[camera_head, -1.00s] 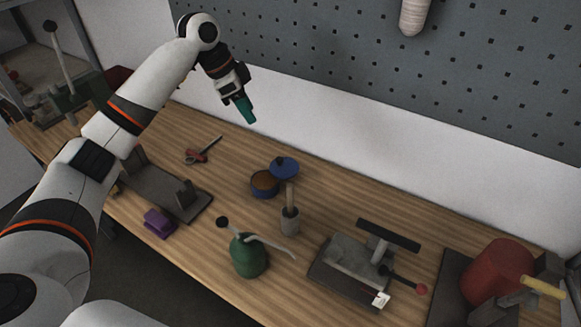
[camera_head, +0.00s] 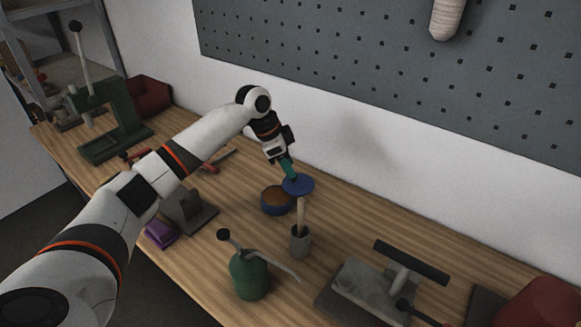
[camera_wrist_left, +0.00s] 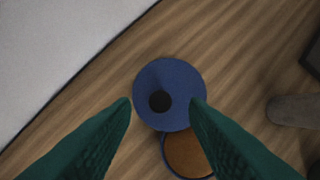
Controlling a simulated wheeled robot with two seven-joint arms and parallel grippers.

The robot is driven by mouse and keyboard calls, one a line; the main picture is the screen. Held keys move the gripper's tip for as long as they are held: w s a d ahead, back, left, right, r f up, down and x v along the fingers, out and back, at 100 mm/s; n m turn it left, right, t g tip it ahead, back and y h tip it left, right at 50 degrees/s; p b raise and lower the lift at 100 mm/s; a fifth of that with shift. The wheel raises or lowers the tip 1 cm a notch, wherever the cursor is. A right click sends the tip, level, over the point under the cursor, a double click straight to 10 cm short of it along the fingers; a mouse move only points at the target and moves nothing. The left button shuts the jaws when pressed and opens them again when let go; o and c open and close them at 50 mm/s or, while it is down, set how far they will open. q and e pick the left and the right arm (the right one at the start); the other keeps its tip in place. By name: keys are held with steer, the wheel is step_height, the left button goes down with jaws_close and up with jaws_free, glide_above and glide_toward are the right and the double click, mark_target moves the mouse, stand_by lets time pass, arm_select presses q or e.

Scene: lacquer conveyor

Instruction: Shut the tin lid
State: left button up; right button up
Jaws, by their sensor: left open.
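The blue tin (camera_head: 277,203) stands on the wooden bench, with brown contents showing in its open top; it also shows in the left wrist view (camera_wrist_left: 190,155). Its round blue lid (camera_head: 302,187) stands open at the tin's far right side. In the left wrist view the lid (camera_wrist_left: 180,82) faces me with a dark knob at its middle. My left gripper (camera_head: 291,172) is at the lid in the head view. Its green fingers (camera_wrist_left: 160,104) are open, one on each side of the lid's lower part. I cannot tell if they touch it. My right gripper is out of view.
A grey pot with a wooden handle (camera_head: 299,240) stands close in front of the tin. A green oil can (camera_head: 249,275) is nearer, and a grey clamp fixture (camera_head: 365,290) is to the right. The white wall (camera_head: 370,165) rises behind the bench.

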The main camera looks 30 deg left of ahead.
arm_select(q)
steer(key=shift+x, duration=1.1)
jaws_close()
steer(key=shift+r, duration=0.1)
